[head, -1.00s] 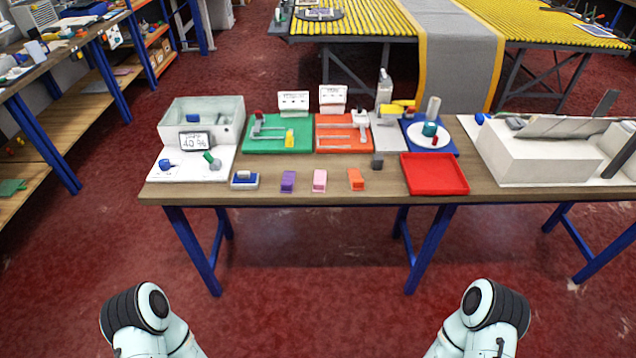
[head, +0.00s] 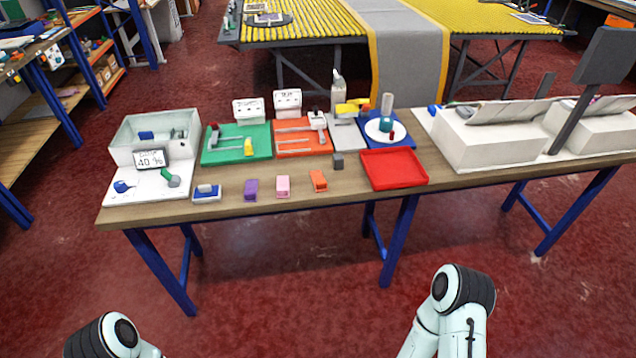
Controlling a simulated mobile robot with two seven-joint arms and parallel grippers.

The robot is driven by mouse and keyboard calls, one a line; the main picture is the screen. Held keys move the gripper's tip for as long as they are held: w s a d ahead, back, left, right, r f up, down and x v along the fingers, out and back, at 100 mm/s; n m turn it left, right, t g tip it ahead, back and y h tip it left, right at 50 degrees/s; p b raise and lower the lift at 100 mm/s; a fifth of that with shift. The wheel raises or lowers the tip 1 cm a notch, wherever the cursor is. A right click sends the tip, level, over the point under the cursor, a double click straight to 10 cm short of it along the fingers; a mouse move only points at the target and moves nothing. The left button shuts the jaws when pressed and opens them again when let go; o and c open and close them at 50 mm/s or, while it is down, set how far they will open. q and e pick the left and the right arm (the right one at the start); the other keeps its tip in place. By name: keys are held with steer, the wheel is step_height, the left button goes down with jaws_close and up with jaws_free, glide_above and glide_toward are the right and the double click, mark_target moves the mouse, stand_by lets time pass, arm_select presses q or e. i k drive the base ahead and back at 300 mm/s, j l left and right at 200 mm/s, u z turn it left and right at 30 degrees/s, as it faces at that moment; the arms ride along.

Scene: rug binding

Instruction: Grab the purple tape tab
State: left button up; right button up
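The purple tape tab (head: 251,190) is a small purple block lying near the front edge of the wooden workbench (head: 340,189), left of the middle. A pink tab (head: 283,186) lies just right of it, and an orange tab (head: 318,181) lies further right. Nothing touches the purple tab. Pale arm links of mine show at the bottom left and bottom right, well in front of the bench. Neither gripper is in the picture.
A blue and white block (head: 206,193) lies left of the purple tab. A green board (head: 236,144) and an orange-red board (head: 302,138) stand behind the tabs. A red tray (head: 394,169) lies to the right. Open red floor is in front of the bench.

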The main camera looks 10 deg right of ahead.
mark_target(252, 185)
steer(key=i+l, duration=0.55)
steer(key=l, duration=0.25)
steer(key=i+l, duration=0.3)
steer(key=l+u, duration=0.15)
steer(key=u, duration=0.3)
steer(key=i+l+u, duration=0.1)
steer(key=u, duration=0.35)
steer(key=l+u, duration=0.25)
steer(key=u, duration=0.2)
